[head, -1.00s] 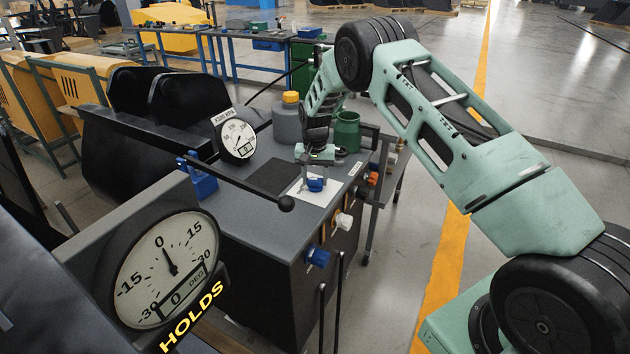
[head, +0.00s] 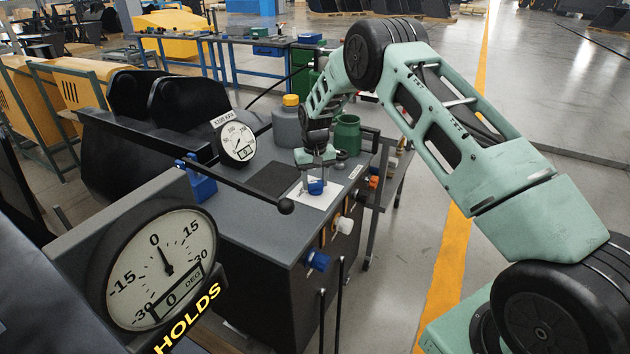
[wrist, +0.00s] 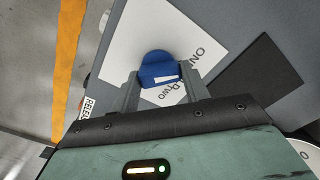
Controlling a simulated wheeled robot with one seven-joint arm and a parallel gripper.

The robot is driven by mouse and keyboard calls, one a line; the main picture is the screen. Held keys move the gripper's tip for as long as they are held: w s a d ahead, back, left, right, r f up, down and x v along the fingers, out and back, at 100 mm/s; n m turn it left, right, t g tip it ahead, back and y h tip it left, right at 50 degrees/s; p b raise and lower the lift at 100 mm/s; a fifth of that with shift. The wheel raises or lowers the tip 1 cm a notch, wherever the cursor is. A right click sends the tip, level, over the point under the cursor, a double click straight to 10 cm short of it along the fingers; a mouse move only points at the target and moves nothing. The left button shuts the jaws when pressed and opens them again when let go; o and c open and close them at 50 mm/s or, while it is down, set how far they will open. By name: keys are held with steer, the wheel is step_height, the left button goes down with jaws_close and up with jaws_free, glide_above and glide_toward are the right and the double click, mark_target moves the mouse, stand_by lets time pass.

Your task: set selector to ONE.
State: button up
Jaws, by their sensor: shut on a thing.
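The selector is a blue knob (head: 316,188) on a white plate (head: 309,200) on top of the dark bench cabinet. In the wrist view the blue knob (wrist: 157,66) carries a white mark on its near side. The white plate (wrist: 140,35) shows the words ONE and TWO to the right of the knob and below it. My gripper (wrist: 159,78) is shut on the knob, with one finger on each side. In the head view my gripper (head: 316,173) reaches down to it from above. I cannot tell exactly which word the mark points at.
A dark pad (head: 271,177) lies left of the plate. A black lever with a ball end (head: 286,206) crosses in front. A round gauge (head: 238,141), a grey bottle (head: 287,128) and a green container (head: 347,134) stand behind. Blue (head: 317,260) and white (head: 343,225) couplers stick out in front.

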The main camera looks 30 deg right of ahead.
mark_target(315, 182)
steer(key=o, duration=1)
steer(key=shift+r, duration=0.15)
step_height(315, 182, up, 17)
steer(key=shift+r+b, duration=0.1)
steer(key=shift+b, duration=0.95)
steer(key=shift+a, duration=0.1)
